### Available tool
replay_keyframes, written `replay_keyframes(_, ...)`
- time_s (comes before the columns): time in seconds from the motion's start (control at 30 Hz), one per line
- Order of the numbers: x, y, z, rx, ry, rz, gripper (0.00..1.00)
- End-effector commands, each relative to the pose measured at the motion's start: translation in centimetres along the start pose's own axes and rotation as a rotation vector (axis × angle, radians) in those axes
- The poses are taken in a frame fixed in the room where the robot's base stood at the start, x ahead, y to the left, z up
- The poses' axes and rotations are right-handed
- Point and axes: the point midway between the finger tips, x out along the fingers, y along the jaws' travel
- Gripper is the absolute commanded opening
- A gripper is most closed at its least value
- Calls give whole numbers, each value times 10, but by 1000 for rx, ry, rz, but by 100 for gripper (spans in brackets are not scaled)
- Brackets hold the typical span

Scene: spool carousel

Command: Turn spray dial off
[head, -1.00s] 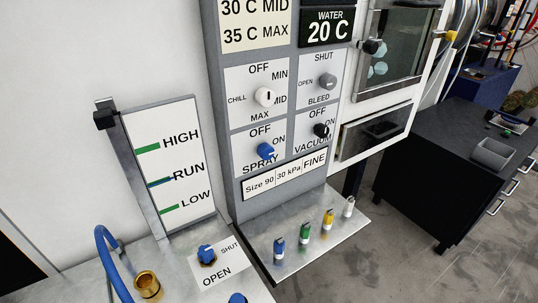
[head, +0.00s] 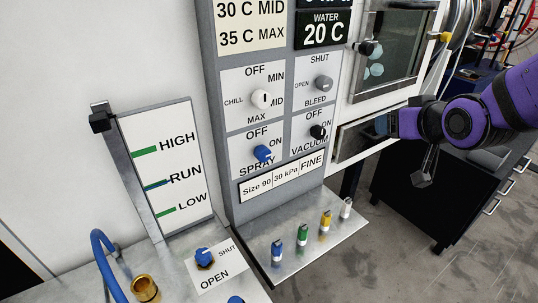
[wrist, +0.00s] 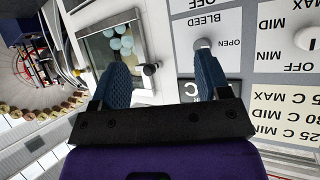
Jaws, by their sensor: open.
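The blue spray dial (head: 263,154) sits on the lower left of the grey control panel, between the OFF and ON labels above it and the SPRAY label below. Its pointer direction is too small to tell surely. My gripper (head: 422,180) is at the right in the head view, well to the right of the dial and apart from the panel. In the wrist view my gripper (wrist: 165,85) has its two blue fingers spread wide with nothing between them. The wrist view shows the panel upside down, and the spray dial is not in it.
Near the spray dial are the white chill dial (head: 261,99), the grey bleed dial (head: 323,83) and the black vacuum dial (head: 318,132). Several coloured switches stand on the shelf (head: 330,250) below. A windowed cabinet (head: 392,50) is right of the panel. Space before the panel is clear.

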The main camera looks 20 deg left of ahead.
Motion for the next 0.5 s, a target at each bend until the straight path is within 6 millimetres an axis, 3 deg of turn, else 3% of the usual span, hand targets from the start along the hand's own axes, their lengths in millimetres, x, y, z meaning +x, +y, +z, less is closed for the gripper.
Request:
replay_keyframes(0.03,16,-13,5,-10,20,-29,70)
replay_keyframes(0.2,56,-57,16,-33,128,-126,70)
replay_keyframes(0.5,103,-140,57,-32,308,-310,70)
